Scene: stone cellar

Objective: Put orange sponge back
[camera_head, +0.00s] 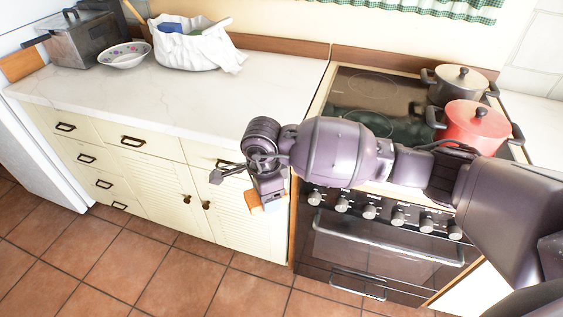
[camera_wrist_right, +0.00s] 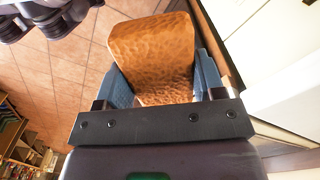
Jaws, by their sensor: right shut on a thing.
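The orange sponge (camera_wrist_right: 152,48) is held between the blue-padded fingers of my right gripper (camera_wrist_right: 163,82), seen in the right wrist view. In the head view, the orange sponge (camera_head: 253,201) shows as a small patch below my right wrist. My right gripper (camera_head: 266,201) points down in front of the cream cabinets, just left of the oven, over the floor. The wrist hides part of the gripper and sponge. My left gripper is not in view.
A white marble countertop (camera_head: 130,95) holds a white cloth-like bag (camera_head: 185,53) with a blue item in it, a patterned bowl (camera_head: 124,55) and a metal toaster-like box (camera_head: 80,40). The counter's front is clear.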

